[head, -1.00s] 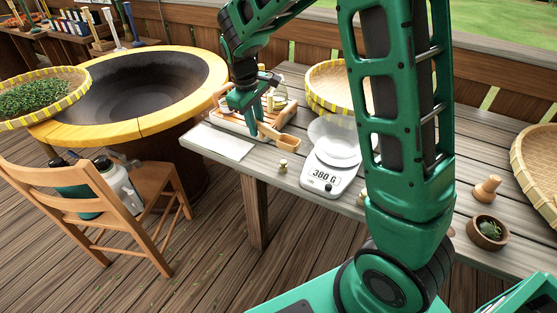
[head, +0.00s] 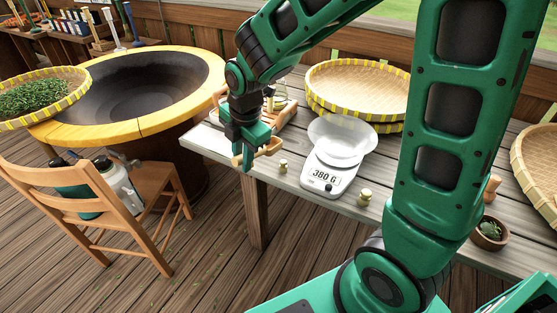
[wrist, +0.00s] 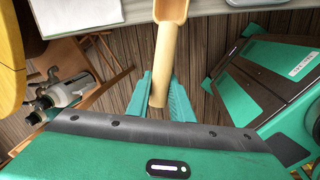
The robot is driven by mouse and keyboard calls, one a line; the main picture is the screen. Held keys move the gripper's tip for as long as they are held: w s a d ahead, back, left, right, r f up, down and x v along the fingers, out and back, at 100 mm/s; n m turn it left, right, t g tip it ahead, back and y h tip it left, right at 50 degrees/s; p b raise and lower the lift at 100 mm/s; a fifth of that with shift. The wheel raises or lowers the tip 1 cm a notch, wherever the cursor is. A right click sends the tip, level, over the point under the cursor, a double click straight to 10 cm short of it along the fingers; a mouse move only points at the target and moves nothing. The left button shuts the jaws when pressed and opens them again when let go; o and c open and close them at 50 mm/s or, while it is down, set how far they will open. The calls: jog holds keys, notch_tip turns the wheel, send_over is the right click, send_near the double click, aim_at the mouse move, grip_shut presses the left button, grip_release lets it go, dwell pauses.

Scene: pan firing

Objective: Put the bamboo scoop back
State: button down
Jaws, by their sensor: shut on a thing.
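The bamboo scoop (head: 270,147) is a light tan scoop with a round handle. My gripper (head: 248,160) is shut on its handle, just in front of the table's near edge. In the wrist view the scoop's handle (wrist: 166,62) stands between the two green fingers of my gripper (wrist: 163,95), with its bowl pointing away from the gripper at the top. A wooden rack or tray (head: 284,112) stands on the table behind the gripper, partly hidden by my arm.
A scale (head: 328,172) reading 380 G with a clear bowl stands right of the gripper. Small brass weights (head: 283,166) sit nearby. A white sheet (head: 208,142) lies on the table's left end. Yellow-rimmed baskets (head: 358,88) stand behind. A chair (head: 115,215) is at left.

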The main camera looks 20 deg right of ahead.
aim_at(270, 148)
jog(key=w+d+f, duration=0.2)
jog(key=d, duration=0.1)
jog(key=w+d+f, duration=0.2)
jog(key=w+d, duration=0.1)
jog(key=w+d+f, duration=0.2)
jog(key=d+f, duration=0.1)
jog(key=shift+w+d, duration=0.1)
jog(key=shift+w, duration=0.05)
jog(key=shift+f, duration=1.8)
jog(key=shift+f, duration=0.1)
jog(key=c, duration=1.6)
grip_release()
jog(key=shift+o, duration=0.2)
jog(key=r, duration=0.3)
jog(key=s+r, duration=0.1)
jog(key=r, duration=0.3)
jog(key=s+d+r, duration=0.1)
jog(key=r, duration=0.2)
jog(key=shift+r, duration=0.2)
